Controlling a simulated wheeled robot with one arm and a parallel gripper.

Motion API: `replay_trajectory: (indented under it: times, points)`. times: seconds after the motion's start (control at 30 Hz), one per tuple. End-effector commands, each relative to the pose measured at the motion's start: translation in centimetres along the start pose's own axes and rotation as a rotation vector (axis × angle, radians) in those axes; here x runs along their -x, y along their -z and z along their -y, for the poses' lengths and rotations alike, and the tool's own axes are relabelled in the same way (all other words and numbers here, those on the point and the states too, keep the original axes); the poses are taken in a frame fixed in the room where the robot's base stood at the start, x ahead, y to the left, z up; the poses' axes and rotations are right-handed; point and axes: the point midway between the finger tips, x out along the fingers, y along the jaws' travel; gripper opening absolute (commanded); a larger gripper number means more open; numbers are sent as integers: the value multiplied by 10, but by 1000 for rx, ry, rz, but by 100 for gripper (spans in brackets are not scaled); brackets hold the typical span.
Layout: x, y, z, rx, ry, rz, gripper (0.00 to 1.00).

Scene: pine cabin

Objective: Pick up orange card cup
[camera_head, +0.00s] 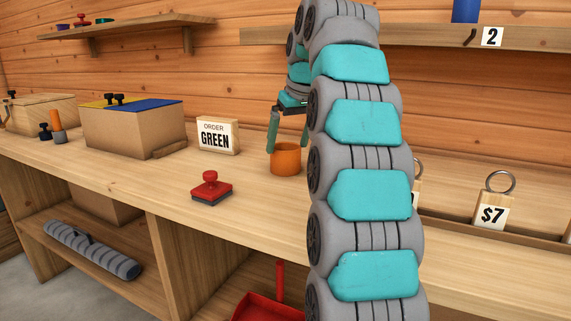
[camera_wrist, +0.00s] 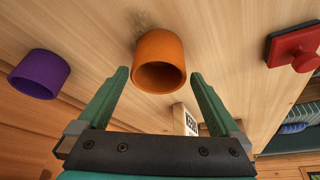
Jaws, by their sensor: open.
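The orange card cup (camera_head: 286,159) stands upright on the wooden counter in the head view, right of the order sign. In the wrist view the orange cup (camera_wrist: 160,62) lies ahead of my fingers, with its dark open mouth toward me. My gripper (camera_head: 286,148) is open, with its green fingers pointing down at the cup; one finger overlaps the cup's left side in the head view. In the wrist view my gripper (camera_wrist: 158,85) has its fingers spread on either side of the cup's near part, with gaps. My arm hides the counter right of the cup.
A purple cup (camera_wrist: 39,74) stands near the orange one. A red stamp (camera_head: 211,187) sits at the counter's front. The "ORDER GREEN" sign (camera_head: 218,135) and a box with a yellow and blue top (camera_head: 134,127) are left.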

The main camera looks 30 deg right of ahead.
Motion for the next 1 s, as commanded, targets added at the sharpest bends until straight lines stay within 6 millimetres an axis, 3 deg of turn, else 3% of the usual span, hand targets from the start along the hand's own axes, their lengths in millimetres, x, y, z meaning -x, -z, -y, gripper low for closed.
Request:
replay_trajectory:
  times: [0.5, 0.77, 1.0]
  points:
    - [-45, -2, -1, 0, 1, 2, 100]
    - [-48, -2, -2, 0, 0, 0, 100]
    - [-48, -2, -2, -1, 0, 0, 74]
